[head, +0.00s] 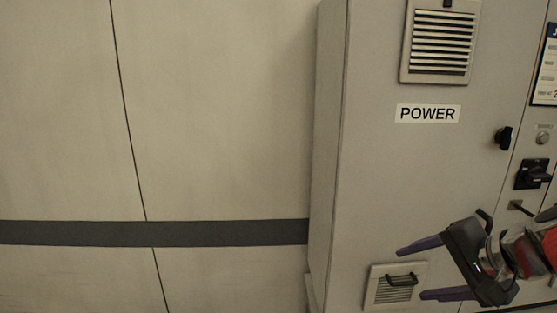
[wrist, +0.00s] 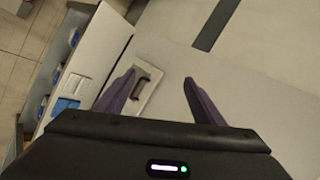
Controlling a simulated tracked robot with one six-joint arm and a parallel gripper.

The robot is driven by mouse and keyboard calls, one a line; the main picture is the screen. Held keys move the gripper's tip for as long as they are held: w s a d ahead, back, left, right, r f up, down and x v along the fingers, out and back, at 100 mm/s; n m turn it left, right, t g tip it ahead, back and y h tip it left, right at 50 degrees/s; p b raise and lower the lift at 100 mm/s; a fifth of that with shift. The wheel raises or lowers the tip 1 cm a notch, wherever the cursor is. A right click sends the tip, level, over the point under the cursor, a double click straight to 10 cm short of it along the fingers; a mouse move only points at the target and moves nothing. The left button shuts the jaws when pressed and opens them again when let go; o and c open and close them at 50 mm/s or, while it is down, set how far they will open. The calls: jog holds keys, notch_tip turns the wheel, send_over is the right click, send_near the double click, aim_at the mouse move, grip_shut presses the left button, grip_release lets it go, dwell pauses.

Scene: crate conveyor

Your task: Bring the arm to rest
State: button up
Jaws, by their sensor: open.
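My gripper (head: 420,271) shows at the lower right of the head view. Its two purple fingers are spread apart, point left, and hold nothing. It is in front of a grey cabinet (head: 400,190) marked POWER. In the wrist view my gripper (wrist: 160,80) is also open, with the cabinet face (wrist: 185,60) beyond the fingers. Part of my arm, with a red section, runs off the right edge of the head view.
The cabinet has a vent (head: 441,42), a lower grille with a black handle (head: 402,280), a black knob (head: 503,137) and a black rotary switch (head: 533,174). A pale wall (head: 220,110) with a dark stripe (head: 150,232) stands left. The wrist view shows a white panel with blue parts (wrist: 66,106) and tiled floor (wrist: 20,60).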

jog(key=s+a+f+n+g+h, duration=0.2)
jog(key=s+a+f+n+h, duration=0.2)
jog(key=s+a+f+n, duration=0.4)
jog(key=shift+s+a+f+n, duration=0.4)
jog(key=shift+s+a+n, duration=1.4)
jog(key=shift+a, duration=0.4)
jog(key=shift+s, duration=0.1)
